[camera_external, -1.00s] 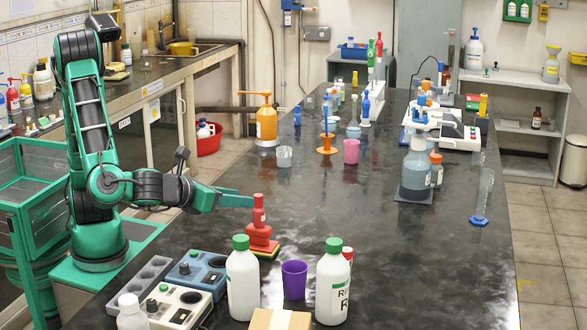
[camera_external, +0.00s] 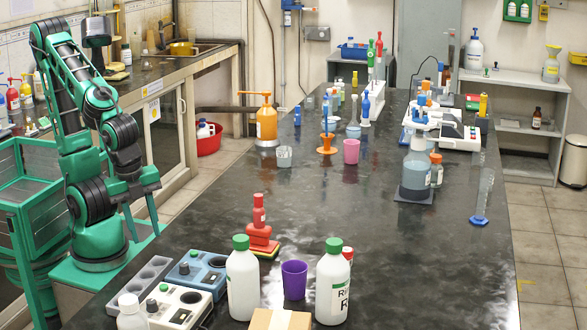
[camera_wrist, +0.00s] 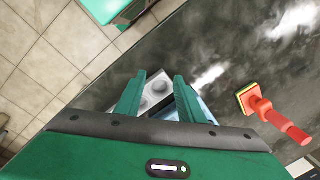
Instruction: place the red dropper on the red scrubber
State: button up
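The red dropper (camera_external: 259,211) stands upright on a red stepped piece (camera_external: 261,236) with a yellow and green layer beneath, which looks like the red scrubber. In the wrist view, the dropper (camera_wrist: 285,122) appears at the right, rising from the yellow-edged scrubber (camera_wrist: 247,96). They look touching, though the join between the red parts is hard to make out. My gripper (camera_external: 143,233) points down at the bench's left edge, well left of the dropper. In the wrist view, my gripper (camera_wrist: 158,78) has its fingers apart with nothing held between them.
A grey tray (camera_external: 155,269), a blue-grey device (camera_external: 198,272) and a cream device (camera_external: 180,308) lie in front. White bottles (camera_external: 243,282) and a purple cup (camera_external: 294,279) stand right of them.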

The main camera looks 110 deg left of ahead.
jog(key=s+d+n+g, duration=0.1)
jog(key=s+d+n, duration=0.1)
jog(key=s, duration=0.5)
jog(key=shift+r+n+h, duration=0.3)
jog(key=shift+r+h, duration=0.1)
